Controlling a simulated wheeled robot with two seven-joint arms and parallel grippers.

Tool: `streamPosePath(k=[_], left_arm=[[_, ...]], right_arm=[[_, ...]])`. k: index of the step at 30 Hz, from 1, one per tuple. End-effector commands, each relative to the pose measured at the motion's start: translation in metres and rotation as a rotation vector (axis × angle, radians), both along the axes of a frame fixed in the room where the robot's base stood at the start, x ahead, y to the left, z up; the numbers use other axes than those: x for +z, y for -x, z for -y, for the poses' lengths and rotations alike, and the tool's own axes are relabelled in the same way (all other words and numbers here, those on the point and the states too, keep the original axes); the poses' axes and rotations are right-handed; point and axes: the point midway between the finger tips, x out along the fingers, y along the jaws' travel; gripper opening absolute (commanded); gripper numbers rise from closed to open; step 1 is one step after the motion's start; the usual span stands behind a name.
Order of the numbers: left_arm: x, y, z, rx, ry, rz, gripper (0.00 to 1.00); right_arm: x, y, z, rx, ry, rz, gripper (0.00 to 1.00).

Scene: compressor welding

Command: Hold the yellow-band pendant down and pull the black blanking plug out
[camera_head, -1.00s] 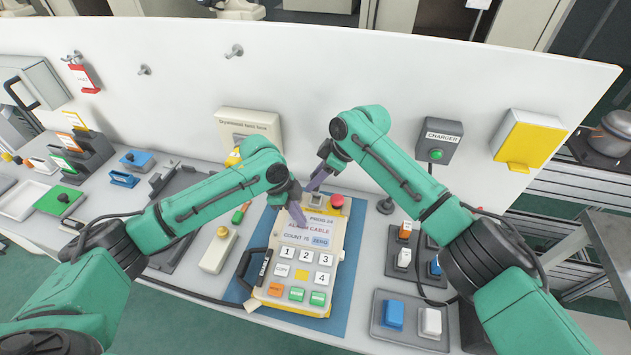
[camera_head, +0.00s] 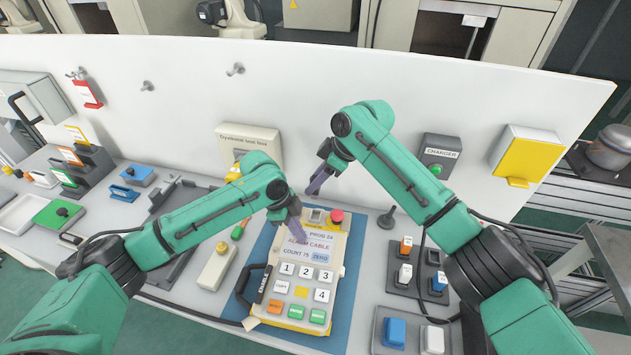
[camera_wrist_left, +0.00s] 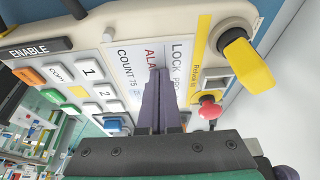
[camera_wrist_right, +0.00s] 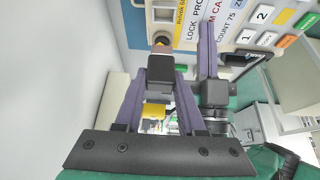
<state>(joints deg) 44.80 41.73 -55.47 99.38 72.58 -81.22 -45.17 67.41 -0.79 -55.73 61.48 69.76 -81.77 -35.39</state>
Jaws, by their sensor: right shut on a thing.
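The pendant (camera_head: 335,262), beige with a yellow band (camera_head: 318,222), lies face up on a blue mat. My left gripper (camera_head: 303,238) has its fingers together, tips against or just over the pendant's screen; they also show in the left wrist view (camera_wrist_left: 158,78). My right gripper (camera_head: 311,192) is above the pendant's top end. In the right wrist view its fingers close on the black blanking plug (camera_wrist_right: 160,70). The plug lines up with the grey socket (camera_wrist_right: 162,14) by the band.
A red button (camera_head: 336,216) is beside the socket. A test box (camera_head: 262,135) with a yellow knob (camera_head: 234,170) stands behind left. A charger (camera_head: 440,152) is on the back panel. A switch panel (camera_head: 418,262) is at the right, and a grey-beige button box (camera_head: 217,268) at the left.

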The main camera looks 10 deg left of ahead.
Motion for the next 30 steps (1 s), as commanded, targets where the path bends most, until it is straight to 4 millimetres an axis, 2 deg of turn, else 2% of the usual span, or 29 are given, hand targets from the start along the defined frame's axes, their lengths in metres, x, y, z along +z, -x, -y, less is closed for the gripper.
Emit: streamPosePath(k=[2, 5, 18, 30], left_arm=[[-0.005, 0.002, -0.002, 0.001, -0.006, -0.009, 0.00], [0.001, 0.002, -0.002, 0.001, -0.006, -0.009, 0.00], [0.060, 0.001, 0.000, 0.000, -0.002, -0.003, 0.00], [0.059, 0.001, 0.000, 0.000, -0.001, -0.001, 0.00]], right_arm=[[-0.001, 0.000, 0.000, 0.000, 0.000, 0.000, 0.00], [0.005, 0.000, 0.000, 0.000, 0.000, 0.000, 0.00], [0.062, 0.000, 0.000, 0.000, 0.000, 0.000, 0.00], [0.062, 0.000, 0.000, 0.000, 0.000, 0.000, 0.00]])
